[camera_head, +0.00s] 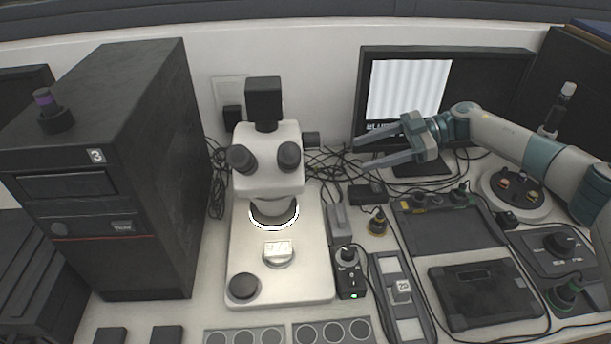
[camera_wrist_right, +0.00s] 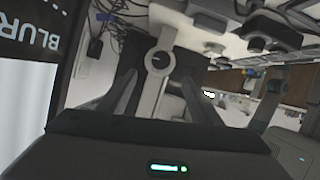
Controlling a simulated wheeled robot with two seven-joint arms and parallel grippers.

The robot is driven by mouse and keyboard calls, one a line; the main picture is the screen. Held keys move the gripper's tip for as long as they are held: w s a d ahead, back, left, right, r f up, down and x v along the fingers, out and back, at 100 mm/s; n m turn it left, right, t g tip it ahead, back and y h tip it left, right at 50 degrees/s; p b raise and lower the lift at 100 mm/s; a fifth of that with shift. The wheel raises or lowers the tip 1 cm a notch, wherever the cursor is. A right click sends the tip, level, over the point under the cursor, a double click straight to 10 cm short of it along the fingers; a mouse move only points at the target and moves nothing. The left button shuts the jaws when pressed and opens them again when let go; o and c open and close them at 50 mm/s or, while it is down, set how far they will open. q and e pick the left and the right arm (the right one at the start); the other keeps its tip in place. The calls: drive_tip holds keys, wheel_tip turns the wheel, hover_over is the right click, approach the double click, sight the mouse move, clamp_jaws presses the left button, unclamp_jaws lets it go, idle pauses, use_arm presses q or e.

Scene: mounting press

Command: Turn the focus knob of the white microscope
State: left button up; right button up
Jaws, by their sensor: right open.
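The white microscope (camera_head: 268,170) stands upright on its pale base left of centre in the head view, with black eyepieces and a lit ring under its head. A dark focus knob (camera_head: 311,139) sticks out from its right side, level with the upper body. My right gripper (camera_head: 356,155) is open and empty, to the right of the knob and clearly apart from it, with its fingers pointing left. In the right wrist view, a round knob-like part (camera_wrist_right: 160,62) shows beyond the open fingers (camera_wrist_right: 158,88); I cannot tell for sure that it is the focus knob. My left gripper is out of view.
A monitor (camera_head: 410,90) stands behind my right gripper. Loose black cables (camera_head: 335,165) lie between microscope and monitor. A tall black computer case (camera_head: 150,180) stands at left. A small control box (camera_head: 349,272) and dark trays (camera_head: 455,230) crowd the bench at right.

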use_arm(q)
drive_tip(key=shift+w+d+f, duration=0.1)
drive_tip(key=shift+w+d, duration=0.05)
use_arm(e)
drive_tip(key=shift+w+d+r+m+g, duration=0.1)
drive_tip(key=shift+w+r+m+g, duration=0.2)
drive_tip(key=shift+m, duration=0.3)
drive_tip(key=shift+f+p+x, duration=0.1)
drive_tip(key=shift+p+x, duration=1.3)
drive_tip(key=shift+x, duration=2.95)
drive_tip(key=shift+f+p+x, duration=0.15)
drive_tip(key=shift+p+x, duration=1.25)
drive_tip(key=shift+x, duration=2.95)
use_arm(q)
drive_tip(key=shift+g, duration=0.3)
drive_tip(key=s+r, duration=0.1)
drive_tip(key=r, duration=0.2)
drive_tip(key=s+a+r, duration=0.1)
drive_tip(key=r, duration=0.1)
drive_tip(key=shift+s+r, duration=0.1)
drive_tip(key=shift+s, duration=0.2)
use_arm(e)
drive_tip(key=c, duration=1)
